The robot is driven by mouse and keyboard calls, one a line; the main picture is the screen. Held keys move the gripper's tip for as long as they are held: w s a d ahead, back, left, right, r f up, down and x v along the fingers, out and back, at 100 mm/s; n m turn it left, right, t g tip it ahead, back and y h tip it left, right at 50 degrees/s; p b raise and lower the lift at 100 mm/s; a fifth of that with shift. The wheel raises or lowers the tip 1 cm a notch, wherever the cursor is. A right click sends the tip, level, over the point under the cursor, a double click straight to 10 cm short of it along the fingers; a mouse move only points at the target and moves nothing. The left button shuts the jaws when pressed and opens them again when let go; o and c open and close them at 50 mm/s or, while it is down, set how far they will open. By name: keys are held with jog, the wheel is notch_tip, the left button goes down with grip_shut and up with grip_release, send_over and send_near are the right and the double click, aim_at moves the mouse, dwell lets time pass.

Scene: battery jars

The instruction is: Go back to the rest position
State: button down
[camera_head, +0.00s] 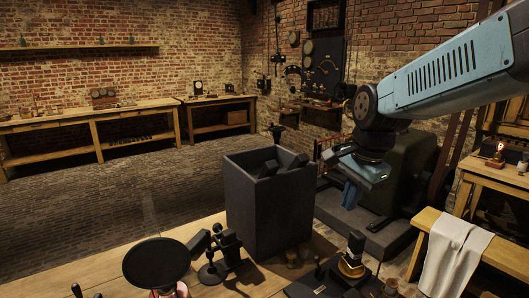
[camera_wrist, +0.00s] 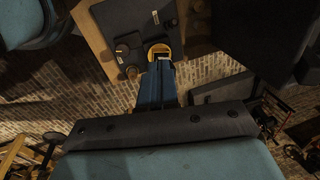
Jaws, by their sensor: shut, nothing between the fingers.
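My gripper (camera_head: 350,198) hangs in the air on the blue arm at the right of the head view. Its blue fingers point down and are together, with nothing between them. It is to the right of a tall dark square jar (camera_head: 268,215), apart from it, and above the bench. Several dark pieces (camera_head: 282,163) stick up inside the jar's open top. In the wrist view my gripper (camera_wrist: 160,66) shows its closed fingers pointing toward a brass-ringed black piece (camera_wrist: 153,46) on a dark base below.
The wooden bench (camera_head: 110,268) carries a black disc on a stand (camera_head: 156,262), a small black stand (camera_head: 228,248) and the brass-ringed piece (camera_head: 352,262). A white cloth (camera_head: 455,255) drapes over a side bench at right. Open floor lies beyond the bench.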

jog(key=s+d+r+n+t+h, duration=0.1)
jog(key=s+d+r+n+t, duration=0.35)
jog(key=s+n, duration=0.6)
jog(key=w+a+f+m+g+h, duration=0.1)
jog(key=w+a+f+m+g, duration=0.25)
jog(key=w, duration=0.45)
jog(key=w+a+f+m+g, duration=0.25)
jog(key=w+a+f, duration=0.2)
jog(key=w, duration=0.35)
jog(key=w+a+f+m+g+h, duration=0.1)
jog(key=w+a+f+m+g, duration=0.15)
jog(key=w+f+m, duration=0.4)
notch_tip(320, 180, down, 11)
jog(key=s+d+n, duration=0.1)
jog(key=s+n, duration=0.1)
jog(key=shift+s+d+r+n+t, duration=0.15)
jog(key=shift+d+n+t, duration=0.15)
